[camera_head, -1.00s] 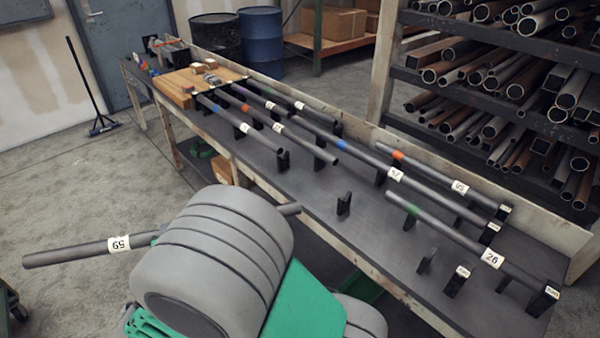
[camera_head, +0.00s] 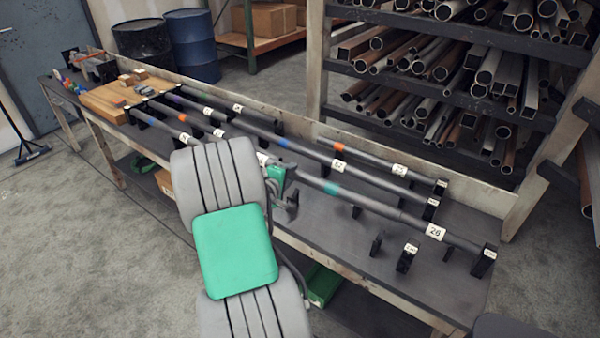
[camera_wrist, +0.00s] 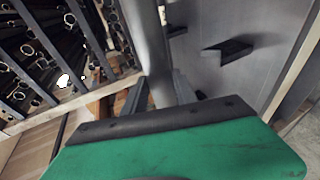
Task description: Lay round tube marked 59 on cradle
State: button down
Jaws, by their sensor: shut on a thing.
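The grey round tube shows a white label (camera_head: 263,158) beside my arm in the head view; its number is too small and covered to read. My gripper (camera_head: 287,188) is shut on the tube, above the near bench edge. In the wrist view the tube (camera_wrist: 155,55) passes between the two fingers (camera_wrist: 158,92). In the head view the tube runs right, apparently past a teal band (camera_head: 332,188), overlapping the line of tube 26, so its end is unclear. Black cradle posts (camera_head: 377,244) and (camera_head: 407,256) stand empty below right. My arm hides part of the tube.
Tube 26 (camera_head: 462,243) lies at the bench's right end. Several other labelled tubes (camera_head: 310,150) lie on posts behind. Wooden blocks (camera_head: 105,103) sit at the far left. A low wall lines the bench's back; a pipe rack (camera_head: 440,90) stands beyond.

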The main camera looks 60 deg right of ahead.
aim_at(298, 175)
jog(key=shift+s+d+r+m+g, duration=0.1)
jog(key=shift+s+d+m+g, duration=0.1)
jog(key=shift+s+d, duration=0.4)
jog(key=shift+s+d+r+m+g, duration=0.1)
jog(key=shift+s+d+g, duration=0.2)
jog(key=shift+s, duration=0.35)
jog(key=shift+s+d+f, duration=0.15)
jog(key=shift+f, duration=0.05)
notch_tip(298, 175, down, 10)
jog(key=b, duration=0.7)
jog(key=shift+r, duration=0.25)
jog(key=shift+a, duration=0.3)
jog(key=shift+f+b, duration=0.55)
jog(key=shift+b, duration=0.15)
